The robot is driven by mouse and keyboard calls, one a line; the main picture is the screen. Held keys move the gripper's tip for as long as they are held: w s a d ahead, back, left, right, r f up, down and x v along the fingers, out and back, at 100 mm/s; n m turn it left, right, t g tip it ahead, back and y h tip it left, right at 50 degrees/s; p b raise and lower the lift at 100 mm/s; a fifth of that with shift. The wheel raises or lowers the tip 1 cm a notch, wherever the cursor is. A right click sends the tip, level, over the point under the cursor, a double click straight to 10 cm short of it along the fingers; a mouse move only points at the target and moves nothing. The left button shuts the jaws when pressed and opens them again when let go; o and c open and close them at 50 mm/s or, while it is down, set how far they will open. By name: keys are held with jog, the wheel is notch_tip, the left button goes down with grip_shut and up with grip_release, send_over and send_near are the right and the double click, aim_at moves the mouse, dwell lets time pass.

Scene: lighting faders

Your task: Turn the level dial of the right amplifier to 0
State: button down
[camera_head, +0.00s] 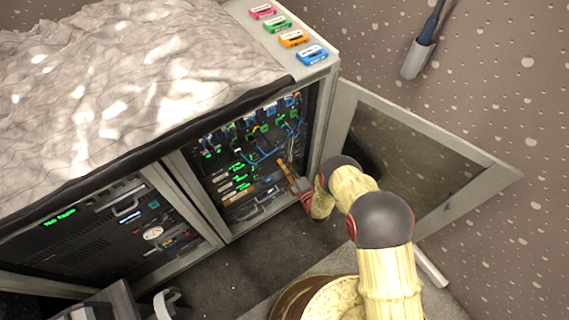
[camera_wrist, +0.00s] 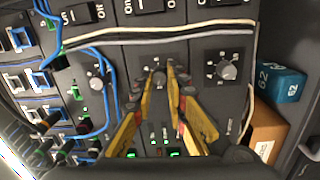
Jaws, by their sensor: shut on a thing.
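In the wrist view, three round grey dials sit in a row on dark panels: a left dial (camera_wrist: 97,83), a middle dial (camera_wrist: 159,77) and a right dial (camera_wrist: 228,72). My gripper (camera_wrist: 160,86) has its yellow fingers on either side of the middle dial, shut on it. The fingers partly hide this dial and its scale, and its setting is not readable. The right dial is clear of the fingers, with small white scale marks around it. In the head view my gripper (camera_head: 287,166) reaches into the open rack (camera_head: 205,192); the dials are too small to tell there.
Blue cables (camera_wrist: 108,105) loop around the left dial, and a pale cable (camera_wrist: 200,33) runs above the dials. A teal box (camera_wrist: 280,83) and an orange box (camera_wrist: 265,130) lie at the right. The rack's glass door (camera_head: 420,150) stands open beside my arm.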

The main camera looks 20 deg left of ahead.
jog(key=n+b, duration=0.1)
jog(key=n, duration=0.3)
jog(key=n+b, duration=0.2)
jog(key=n, duration=0.3)
jog(key=n+g+y+b, duration=0.1)
jog(key=n, duration=0.3)
jog(key=shift+d+f, duration=0.1)
jog(key=shift+f, duration=0.15)
jog(key=shift+n, duration=0.4)
jog(key=c, duration=1.7)
grip_release()
jog(key=shift+w+r, duration=0.1)
jog(key=shift+c, duration=0.2)
jog(key=v, duration=1.2)
jog(key=shift+w, duration=0.1)
